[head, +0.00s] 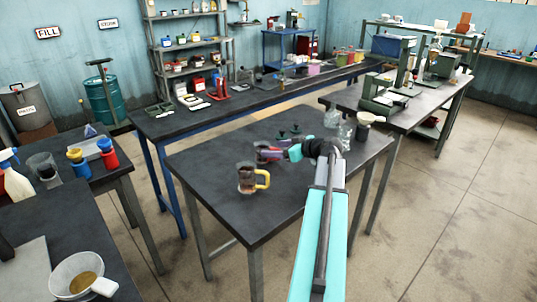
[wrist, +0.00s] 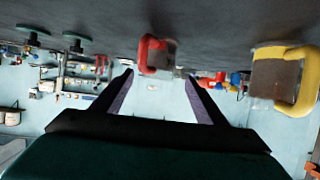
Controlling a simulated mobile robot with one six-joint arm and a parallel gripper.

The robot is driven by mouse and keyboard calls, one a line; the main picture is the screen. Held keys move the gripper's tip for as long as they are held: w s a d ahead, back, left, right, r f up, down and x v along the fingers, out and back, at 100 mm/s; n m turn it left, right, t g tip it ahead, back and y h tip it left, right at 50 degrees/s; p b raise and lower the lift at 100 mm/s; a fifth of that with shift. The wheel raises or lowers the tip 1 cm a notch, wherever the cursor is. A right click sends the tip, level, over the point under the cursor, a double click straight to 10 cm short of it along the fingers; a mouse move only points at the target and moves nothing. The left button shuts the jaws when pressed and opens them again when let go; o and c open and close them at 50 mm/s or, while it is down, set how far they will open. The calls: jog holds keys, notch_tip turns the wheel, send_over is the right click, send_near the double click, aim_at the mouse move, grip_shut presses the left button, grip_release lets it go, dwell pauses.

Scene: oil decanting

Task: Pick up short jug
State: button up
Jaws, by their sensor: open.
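Two jugs stand on the near dark table. One has a red handle (wrist: 147,54) and looks shorter; in the head view its dark body (head: 262,158) is partly hidden by my gripper (head: 270,154). The other jug (head: 246,180) is clear with brown contents and a yellow handle, nearer the front edge; it shows at the right of the wrist view (wrist: 272,82). The wrist view is upside down. There my gripper (wrist: 160,74) is open and empty, its fingers pointing at the red-handled jug, which appears between the tips. I cannot tell how far off it is.
Small dark green objects (head: 283,134), clear glass vessels (head: 334,117) and a pale funnel (head: 366,118) stand towards the table's back right. The table's (head: 285,205) front middle is clear. A side table at left holds bottles (head: 106,153).

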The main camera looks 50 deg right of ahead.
aim_at(268, 149)
jog(key=p+x, duration=0.1)
jog(key=x, duration=0.2)
jog(key=shift+d+r, duration=0.1)
jog(key=shift+d, duration=0.1)
jog(key=shift+p+x, duration=0.3)
jog(key=shift+x, duration=0.55)
jog(key=c, duration=1.2)
jog(key=shift+r, duration=0.4)
jog(key=shift+r+b, duration=0.75)
jog(key=shift+r, duration=0.55)
jog(key=shift+s+d+r+b, duration=0.25)
jog(key=shift+s+b, duration=0.35)
jog(key=shift+s, duration=2.05)
jog(key=shift+s+d+r+b, duration=0.2)
jog(key=shift+s+b, duration=0.45)
jog(key=shift+s, duration=1.95)
jog(key=shift+s+d+r+b, duration=0.25)
jog(key=shift+s+b, duration=0.35)
jog(key=shift+s, duration=2.05)
jog(key=shift+s+a, duration=0.1)
